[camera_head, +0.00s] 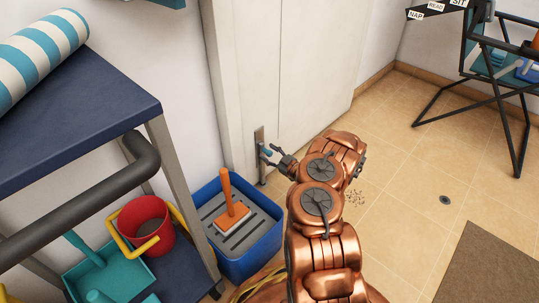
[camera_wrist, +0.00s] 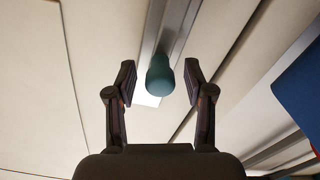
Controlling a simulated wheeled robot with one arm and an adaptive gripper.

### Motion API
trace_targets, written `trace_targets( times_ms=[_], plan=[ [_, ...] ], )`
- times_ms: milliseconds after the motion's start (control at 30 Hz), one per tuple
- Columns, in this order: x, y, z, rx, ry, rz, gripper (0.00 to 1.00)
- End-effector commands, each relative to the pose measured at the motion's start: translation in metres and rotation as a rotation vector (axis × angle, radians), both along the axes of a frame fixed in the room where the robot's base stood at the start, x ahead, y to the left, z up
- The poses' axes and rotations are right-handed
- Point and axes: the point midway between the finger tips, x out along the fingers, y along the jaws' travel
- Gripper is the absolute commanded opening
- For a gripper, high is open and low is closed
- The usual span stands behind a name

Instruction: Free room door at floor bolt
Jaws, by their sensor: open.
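The pale door (camera_head: 290,65) stands upright in the wall and looks shut. Its floor bolt (camera_head: 259,138) is a narrow metal plate low on the door's left edge, with a teal knob (camera_head: 266,150). My gripper (camera_head: 269,156) is open at the knob. In the wrist view the knob (camera_wrist: 160,76) shows in the gap between the two fingertips of my gripper (camera_wrist: 160,82), with space on both sides. I cannot tell how deep it sits between them. The metal bar of the bolt (camera_wrist: 172,30) runs up behind the knob.
A blue bucket (camera_head: 248,262) with an orange-handled tool (camera_head: 229,196) stands left of my arm. A dark blue shelf cart (camera_head: 75,120) holds a striped roll and a red bucket (camera_head: 144,222). A folding chair (camera_head: 490,75) stands at right. Tiled floor right of my arm is mostly clear.

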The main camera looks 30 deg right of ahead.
Motion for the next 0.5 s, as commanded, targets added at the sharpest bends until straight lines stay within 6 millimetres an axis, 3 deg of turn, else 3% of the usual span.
trace_targets(
  times_ms=[67, 500],
  plan=[
    [-0.0001, -0.0001, 0.0002, 0.0, 0.0, 0.0, 0.52],
    [-0.0002, -0.0002, 0.0003, 0.0, 0.0, 0.0, 0.06]
  ],
)
